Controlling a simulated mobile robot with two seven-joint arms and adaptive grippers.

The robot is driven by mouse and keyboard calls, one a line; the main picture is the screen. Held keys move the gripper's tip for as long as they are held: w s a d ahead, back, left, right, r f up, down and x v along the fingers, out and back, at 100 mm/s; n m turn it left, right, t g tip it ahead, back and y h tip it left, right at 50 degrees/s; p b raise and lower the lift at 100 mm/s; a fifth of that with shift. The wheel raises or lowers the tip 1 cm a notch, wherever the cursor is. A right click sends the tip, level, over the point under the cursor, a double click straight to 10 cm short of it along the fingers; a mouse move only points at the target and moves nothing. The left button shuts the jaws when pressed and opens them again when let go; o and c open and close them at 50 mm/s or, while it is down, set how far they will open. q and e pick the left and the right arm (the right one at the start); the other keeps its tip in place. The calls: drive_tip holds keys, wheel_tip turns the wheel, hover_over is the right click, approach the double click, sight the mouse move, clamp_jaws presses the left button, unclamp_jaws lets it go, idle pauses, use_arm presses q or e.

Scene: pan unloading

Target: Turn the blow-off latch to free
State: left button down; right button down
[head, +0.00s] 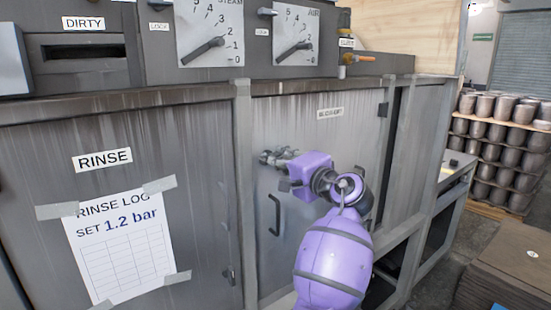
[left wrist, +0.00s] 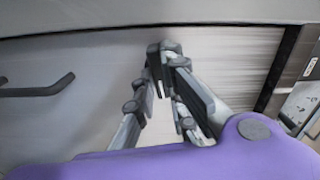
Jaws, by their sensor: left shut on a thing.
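The blow-off door (head: 335,150) is a grey, streaked steel panel with a small label (head: 330,113) near its top. My left gripper (head: 267,158) reaches the upper left part of this door, above a dark bar handle (head: 274,215). In the left wrist view my left gripper (left wrist: 168,52) has its fingertips drawn together against the door, shut on the blow-off latch. The fingers cover the latch, so its angle cannot be told. The bar handle (left wrist: 40,88) shows apart from the fingers at the left there. My right gripper is not in view.
The rinse door (head: 200,230), with a taped log sheet (head: 120,240), is to the left. Steam (head: 210,35) and air (head: 295,35) dials are above. An orange-handled valve (head: 355,58) is at upper right. Stacked pans (head: 490,140) stand at far right.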

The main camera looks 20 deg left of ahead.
use_arm(q)
drive_tip(key=shift+m, duration=1)
drive_tip(key=c, duration=1.8)
unclamp_jaws()
drive_tip(key=v, duration=1.2)
